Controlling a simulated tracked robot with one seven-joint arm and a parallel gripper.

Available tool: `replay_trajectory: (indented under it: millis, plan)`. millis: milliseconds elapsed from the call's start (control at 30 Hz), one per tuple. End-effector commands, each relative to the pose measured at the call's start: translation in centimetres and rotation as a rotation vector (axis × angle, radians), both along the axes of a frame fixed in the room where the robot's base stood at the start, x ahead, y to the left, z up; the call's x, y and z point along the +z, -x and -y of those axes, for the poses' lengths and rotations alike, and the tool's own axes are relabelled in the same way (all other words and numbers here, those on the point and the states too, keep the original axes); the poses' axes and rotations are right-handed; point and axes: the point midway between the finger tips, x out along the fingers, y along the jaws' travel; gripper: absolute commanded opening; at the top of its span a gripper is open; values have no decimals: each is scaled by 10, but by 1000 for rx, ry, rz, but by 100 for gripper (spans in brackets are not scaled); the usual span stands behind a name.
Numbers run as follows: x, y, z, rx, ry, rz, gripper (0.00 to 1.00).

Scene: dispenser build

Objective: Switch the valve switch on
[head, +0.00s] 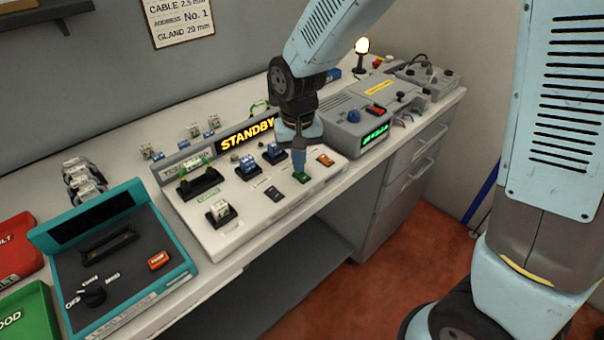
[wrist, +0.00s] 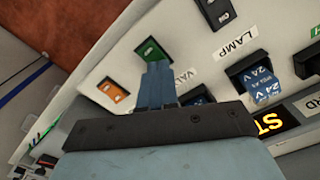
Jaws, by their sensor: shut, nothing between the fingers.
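The valve switch (head: 301,177) is a small green rocker in a dark frame on the white sloped panel (head: 240,235). It also shows in the wrist view (wrist: 152,48), beside a label starting "VA" that my fingers partly cover. My gripper (head: 301,167) is shut and empty, pointing down at the green switch. In the wrist view the fingertips (wrist: 155,66) overlap the near edge of the switch; I cannot tell whether they touch it. The panel's display (head: 247,134) reads STANDBY in yellow.
Close by are a black switch (head: 275,193) and an orange switch (head: 325,159). Blue 24 V parts (head: 247,167) sit in sockets behind. A teal tester (head: 120,250) stands at left, a grey box (head: 355,120) at right. A lit lamp (head: 362,47) stands at the back.

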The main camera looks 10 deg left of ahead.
Motion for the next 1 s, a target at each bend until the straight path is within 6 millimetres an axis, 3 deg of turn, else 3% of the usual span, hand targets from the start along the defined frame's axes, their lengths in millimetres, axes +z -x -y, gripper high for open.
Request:
replay_trajectory:
  millis: [667, 1000]
  plan:
    - [-8, 0, 0, 0, 0, -1, 0]
    - [10, 0, -1, 1, -2, 2, 0]
